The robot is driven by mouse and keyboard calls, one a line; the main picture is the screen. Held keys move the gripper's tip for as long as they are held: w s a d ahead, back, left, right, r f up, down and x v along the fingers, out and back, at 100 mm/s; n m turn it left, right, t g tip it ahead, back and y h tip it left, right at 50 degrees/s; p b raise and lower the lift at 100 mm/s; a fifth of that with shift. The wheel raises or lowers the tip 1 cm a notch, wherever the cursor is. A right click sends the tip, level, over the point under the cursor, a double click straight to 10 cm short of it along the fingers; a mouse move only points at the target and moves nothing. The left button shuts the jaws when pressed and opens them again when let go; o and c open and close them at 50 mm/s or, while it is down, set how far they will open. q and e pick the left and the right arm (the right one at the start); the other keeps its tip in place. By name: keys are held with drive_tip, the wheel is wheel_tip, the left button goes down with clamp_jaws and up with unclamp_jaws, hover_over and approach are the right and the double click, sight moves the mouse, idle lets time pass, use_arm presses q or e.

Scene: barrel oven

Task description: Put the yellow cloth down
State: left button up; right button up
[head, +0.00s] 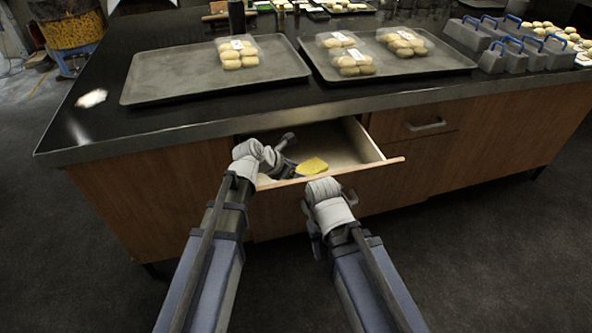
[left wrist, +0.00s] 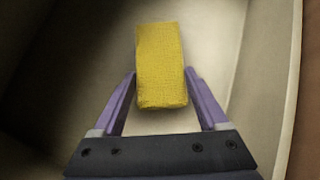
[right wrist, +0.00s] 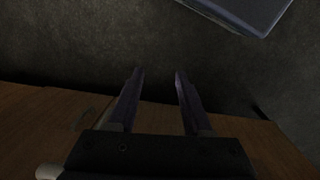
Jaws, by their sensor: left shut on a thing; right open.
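The yellow cloth (head: 311,166) is inside the open drawer (head: 343,141) under the counter. In the left wrist view the cloth (left wrist: 161,66) is a folded yellow block between the two purple fingers of my left gripper (left wrist: 161,85). My left gripper (head: 290,168) is shut on it, inside the drawer; in the left wrist view the drawer floor shows around it. My right gripper (right wrist: 159,85) is open and empty, outside the drawer in front of the wooden cabinet front. In the head view its fingers are mostly hidden behind its wrist.
The drawer's front edge (head: 383,163) sticks out close to both arms. On the dark counter above stand two grey trays (head: 165,80) with bagged rolls (head: 238,54). Grey boxes with blue handles (head: 511,55) stand at the right. Other drawers (head: 415,123) are shut.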

use_arm(q)
drive_tip(key=w, duration=0.2)
drive_tip(key=w+a, duration=0.1)
drive_tip(key=w, duration=0.1)
drive_tip(key=shift+w+a, duration=0.2)
drive_tip(key=shift+w, duration=0.05)
drive_tip(key=shift+s+d+f+b, duration=0.1)
drive_tip(key=shift+s+f+b, duration=0.25)
drive_tip(key=shift+f+b, duration=0.4)
drive_tip(key=shift+r, duration=0.15)
drive_tip(key=shift+f, duration=0.2)
drive_tip(key=o, duration=1.2)
drive_tip(key=shift+o, duration=0.2)
drive_tip(key=shift+r, duration=0.1)
drive_tip(key=shift+r, duration=0.1)
